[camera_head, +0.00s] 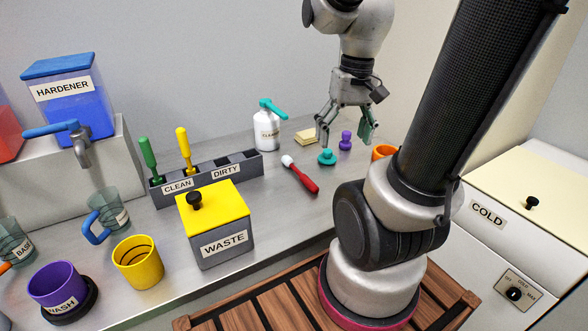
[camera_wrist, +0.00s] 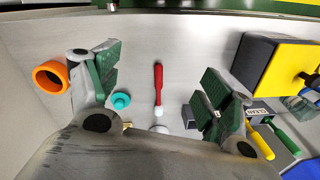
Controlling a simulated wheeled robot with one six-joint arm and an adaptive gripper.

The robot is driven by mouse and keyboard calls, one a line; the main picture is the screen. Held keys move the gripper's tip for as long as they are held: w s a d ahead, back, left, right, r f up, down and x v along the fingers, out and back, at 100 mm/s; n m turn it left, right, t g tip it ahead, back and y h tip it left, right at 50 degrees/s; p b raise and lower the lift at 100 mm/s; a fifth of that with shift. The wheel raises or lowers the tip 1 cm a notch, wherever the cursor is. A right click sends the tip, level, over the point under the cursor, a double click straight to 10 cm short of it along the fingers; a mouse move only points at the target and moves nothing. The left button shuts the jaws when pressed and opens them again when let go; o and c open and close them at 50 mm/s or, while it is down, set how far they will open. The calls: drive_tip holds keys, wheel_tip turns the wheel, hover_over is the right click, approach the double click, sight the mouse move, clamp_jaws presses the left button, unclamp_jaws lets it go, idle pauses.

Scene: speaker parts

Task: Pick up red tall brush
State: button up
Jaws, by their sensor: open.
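The red brush (camera_head: 301,174) lies flat on the grey table, with a red handle and a white tip. It also shows in the wrist view, where the red brush (camera_wrist: 158,88) lies between my two fingers in the picture, white tip towards the bottom. My gripper (camera_head: 345,138) is open and empty above the table, up and to the right of the brush in the head view. In the wrist view my gripper (camera_wrist: 160,85) has its fingers wide apart, with the brush below and apart from them.
A teal knob-shaped piece (camera_head: 327,157) and a purple one (camera_head: 346,140) stand right of the brush, near an orange cup (camera_head: 383,153). The grey rack (camera_head: 215,176) with green and yellow brushes and the yellow-lidded WASTE box (camera_head: 222,243) stand left. A white bottle (camera_head: 267,130) stands behind.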

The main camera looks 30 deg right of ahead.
sight(309, 182)
drive_tip(key=shift+o, duration=0.6)
drive_tip(key=w+d+f+m+y, duration=0.1)
drive_tip(key=w+f+m, duration=0.2)
drive_tip(key=f+m, duration=0.2)
drive_tip(key=w+d+f+m+g+y, duration=0.1)
drive_tip(key=w+f+m+y, duration=0.1)
drive_tip(key=w+f+m, duration=0.2)
wheel_tip(309, 182, down, 3)
drive_tip(key=shift+w+d+f+m, duration=0.1)
drive_tip(key=shift+w+d+m, duration=0.15)
drive_tip(key=shift+m, duration=0.15)
drive_tip(key=w+m, duration=0.2)
drive_tip(key=m, duration=0.1)
drive_tip(key=w+m, duration=0.1)
drive_tip(key=w, duration=0.1)
drive_tip(key=shift+a+f+m+t+y, duration=0.3)
drive_tip(key=shift+f+m+t+y, duration=0.05)
drive_tip(key=shift+m+t+y, duration=0.05)
drive_tip(key=x, duration=0.7)
drive_tip(key=shift+s+f, duration=0.1)
drive_tip(key=shift+f, duration=0.05)
drive_tip(key=shift+s, duration=0.1)
drive_tip(key=c, duration=1)
drive_tip(key=shift+o, duration=0.2)
